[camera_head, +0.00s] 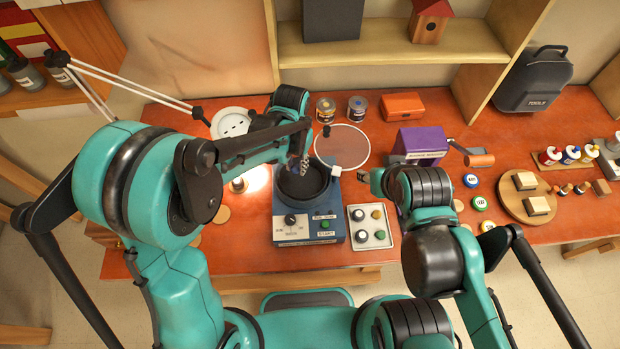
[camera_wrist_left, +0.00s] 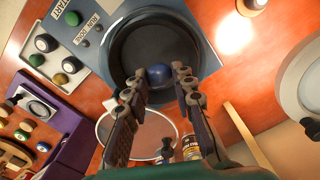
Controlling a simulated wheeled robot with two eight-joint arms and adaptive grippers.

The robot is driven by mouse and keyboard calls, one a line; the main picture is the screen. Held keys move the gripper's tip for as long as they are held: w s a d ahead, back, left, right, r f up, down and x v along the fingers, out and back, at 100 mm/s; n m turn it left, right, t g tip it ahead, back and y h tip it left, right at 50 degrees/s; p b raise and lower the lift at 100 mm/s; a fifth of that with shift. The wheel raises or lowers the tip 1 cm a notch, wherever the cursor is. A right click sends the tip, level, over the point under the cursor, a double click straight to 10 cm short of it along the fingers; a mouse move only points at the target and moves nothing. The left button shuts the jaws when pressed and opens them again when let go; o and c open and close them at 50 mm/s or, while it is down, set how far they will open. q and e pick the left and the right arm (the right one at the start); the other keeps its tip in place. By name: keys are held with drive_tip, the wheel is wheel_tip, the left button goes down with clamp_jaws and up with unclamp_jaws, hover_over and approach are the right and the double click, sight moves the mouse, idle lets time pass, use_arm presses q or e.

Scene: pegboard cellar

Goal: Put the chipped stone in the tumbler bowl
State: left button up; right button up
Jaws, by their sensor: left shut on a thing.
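The tumbler bowl (camera_head: 289,194) is a round black bowl on top of a blue machine (camera_head: 290,232) with a dial and a green START button. It also shows in the left wrist view (camera_wrist_left: 124,45). My left gripper (camera_head: 304,166) is over the bowl, pointing down. In the left wrist view its fingers (camera_wrist_left: 158,84) are shut on a rounded dark blue stone (camera_wrist_left: 158,75), seen against the bowl's inside. Any chip in it is too small to tell. My right gripper (camera_head: 366,177) is right of the bowl, partly hidden by its own arm; its opening is unclear.
A purple box with a crank (camera_head: 420,141) stands right. A lit lamp (camera_head: 238,185) is left of the bowl.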

use_arm(q)
drive_tip(key=b, duration=0.3)
hover_over(298, 183)
wheel_tip(298, 183, down, 5)
drive_tip(key=shift+r, duration=0.15)
drive_tip(key=shift+a, duration=0.1)
drive_tip(key=o, duration=1.1)
drive_tip(key=shift+r, duration=0.1)
wheel_tip(298, 183, up, 12)
drive_tip(key=shift+s+f, duration=0.1)
